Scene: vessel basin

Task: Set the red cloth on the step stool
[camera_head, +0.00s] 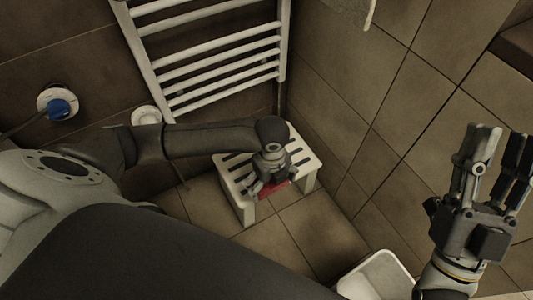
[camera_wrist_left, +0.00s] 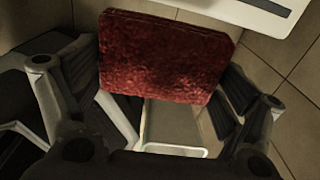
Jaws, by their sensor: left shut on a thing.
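The white slatted step stool (camera_head: 230,172) stands on the floor in the corner. My left gripper (camera_head: 270,187) is over the stool's front edge in the head view, pointing down, shut on the red cloth (camera_head: 281,188). The gripper hides most of the cloth there. In the left wrist view the cloth (camera_wrist_left: 165,58) is a flat, stiff-looking red piece between the fingers, with a white slotted surface (camera_wrist_left: 240,12) just beyond it. I cannot tell whether the cloth touches the stool. My right gripper (camera_head: 500,150) is raised at the right, open and empty, away from the stool.
A white towel rail (camera_head: 215,60) hangs on the tiled wall behind the stool. A blue-knobbed valve (camera_head: 58,106) is on the wall at left. A white open container (camera_head: 378,275) stands at the bottom right. Tiled floor is clear between it and the stool.

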